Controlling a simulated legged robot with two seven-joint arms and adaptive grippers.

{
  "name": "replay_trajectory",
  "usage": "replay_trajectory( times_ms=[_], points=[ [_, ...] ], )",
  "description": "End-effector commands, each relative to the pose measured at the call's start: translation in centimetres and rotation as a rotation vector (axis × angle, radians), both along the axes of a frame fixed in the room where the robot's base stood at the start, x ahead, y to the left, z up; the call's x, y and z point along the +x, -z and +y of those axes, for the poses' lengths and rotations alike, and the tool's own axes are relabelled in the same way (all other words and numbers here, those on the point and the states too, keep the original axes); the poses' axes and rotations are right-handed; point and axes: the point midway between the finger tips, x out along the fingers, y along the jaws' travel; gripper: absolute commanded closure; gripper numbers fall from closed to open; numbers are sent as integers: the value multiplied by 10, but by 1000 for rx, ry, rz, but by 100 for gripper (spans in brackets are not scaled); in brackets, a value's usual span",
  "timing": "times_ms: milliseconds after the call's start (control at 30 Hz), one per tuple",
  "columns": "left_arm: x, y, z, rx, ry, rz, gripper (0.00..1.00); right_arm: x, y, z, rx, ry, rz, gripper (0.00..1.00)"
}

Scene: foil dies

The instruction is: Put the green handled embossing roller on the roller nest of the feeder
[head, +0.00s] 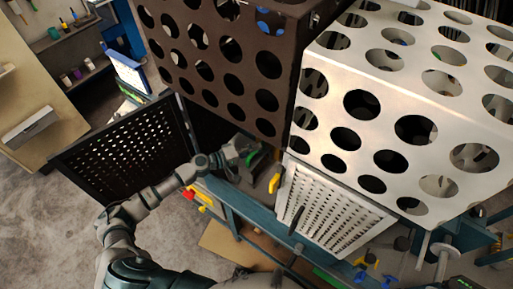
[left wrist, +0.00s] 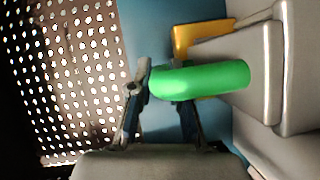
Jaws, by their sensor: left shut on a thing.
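The green handle of the embossing roller (left wrist: 205,78) lies across my left gripper (left wrist: 160,85) in the left wrist view, and the jaws are shut on it. In the head view my left gripper (head: 246,150) is in the gap below the dark perforated box, with a little of the green handle (head: 254,156) showing at its fingers. The rest of the roller is hidden or too small to make out. I cannot clearly pick out the feeder's roller nest. My right gripper is not in view.
A dark box with round holes (head: 232,62) and a white one (head: 400,105) stand close beyond the gripper. A dark perforated panel (head: 125,150) is at left, a white perforated panel (head: 325,212) at right. A yellow part (head: 274,183) sits near the gripper, with blue-grey framework (head: 262,225) below.

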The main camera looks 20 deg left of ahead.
Motion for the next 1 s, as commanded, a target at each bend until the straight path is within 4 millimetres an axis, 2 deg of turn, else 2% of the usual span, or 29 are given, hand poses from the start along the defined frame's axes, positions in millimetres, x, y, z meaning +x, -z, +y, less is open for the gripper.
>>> replay_trajectory(
  times_ms=[33, 233, 267, 333, 567, 733, 867, 1000],
  points=[
    [1, 1, -1, -3, -1, -6, 100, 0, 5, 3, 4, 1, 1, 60],
    [1, -1, -2, 0, -1, -7, 100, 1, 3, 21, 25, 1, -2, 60],
    [0, 2, -3, 3, 0, -1, 75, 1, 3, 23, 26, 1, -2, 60],
    [0, 3, -4, 4, 1, 0, 57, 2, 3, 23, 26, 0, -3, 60],
    [1, 2, -3, 2, 0, -1, 57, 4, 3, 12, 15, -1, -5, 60],
    [-4, 3, 5, 1, -1, 0, 57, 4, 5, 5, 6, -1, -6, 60],
    [-19, 3, 21, 2, 0, 2, 57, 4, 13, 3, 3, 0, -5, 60],
    [-41, 0, 47, 5, 0, 2, 57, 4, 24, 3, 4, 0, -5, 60]
  ],
)
